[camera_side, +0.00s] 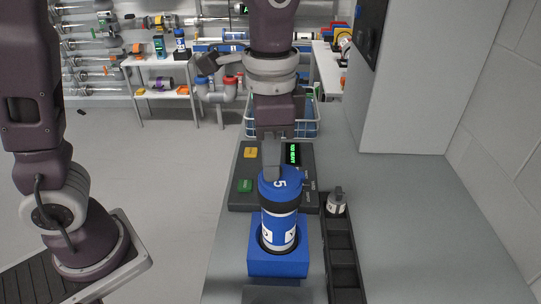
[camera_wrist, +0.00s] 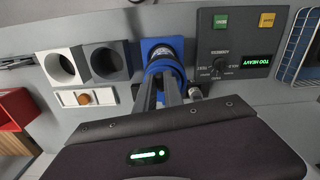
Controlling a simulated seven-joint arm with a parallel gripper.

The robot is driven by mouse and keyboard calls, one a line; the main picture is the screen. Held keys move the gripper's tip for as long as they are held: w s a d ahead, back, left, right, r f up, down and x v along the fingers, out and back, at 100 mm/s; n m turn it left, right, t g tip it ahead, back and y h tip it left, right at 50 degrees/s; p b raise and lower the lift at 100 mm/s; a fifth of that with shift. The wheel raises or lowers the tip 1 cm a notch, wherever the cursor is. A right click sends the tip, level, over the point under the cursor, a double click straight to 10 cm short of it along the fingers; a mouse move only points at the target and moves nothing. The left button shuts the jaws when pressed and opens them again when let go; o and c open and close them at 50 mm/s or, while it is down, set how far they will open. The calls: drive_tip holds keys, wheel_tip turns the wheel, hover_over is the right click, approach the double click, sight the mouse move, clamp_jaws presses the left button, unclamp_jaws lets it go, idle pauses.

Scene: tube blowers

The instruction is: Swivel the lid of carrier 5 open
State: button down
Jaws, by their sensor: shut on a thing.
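Carrier 5 (camera_side: 279,229), a blue tube with a white label band, stands upright in a square blue holder (camera_side: 278,262) on the grey bench. Its blue lid (camera_side: 287,184), marked with a white 5, sits over the top of the tube. My gripper (camera_side: 270,172) comes down from above and is shut on the lid at its far left side. In the wrist view the two fingers (camera_wrist: 171,95) reach to the carrier (camera_wrist: 164,62) and partly hide it. The exact contact is hard to make out.
A grey control panel (camera_side: 245,200) stands behind the holder; its green display (camera_wrist: 257,61) reads TOO HEAVY. A black tray (camera_side: 341,250) holding a small metal piece (camera_side: 336,203) lies to the right. A wire basket (camera_side: 300,129) stands behind. The bench's right side is clear.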

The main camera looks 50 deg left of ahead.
drive_tip(key=n, duration=0.1)
drive_tip(key=d+n, duration=0.1)
drive_tip(key=n, duration=0.1)
drive_tip(key=shift+s+d+n, duration=0.25)
drive_tip(key=shift+s+n, duration=0.05)
drive_tip(key=shift+s, duration=0.05)
drive_tip(key=d+n, duration=0.1)
drive_tip(key=n, duration=0.1)
drive_tip(key=shift+s+d+n, duration=0.15)
drive_tip(key=shift+n, duration=0.15)
drive_tip(key=w+d+n, duration=0.5)
drive_tip(key=n, duration=1.3)
drive_tip(key=shift+d, duration=0.25)
drive_tip(key=c, duration=1.4)
unclamp_jaws()
drive_tip(key=shift+c, duration=0.2)
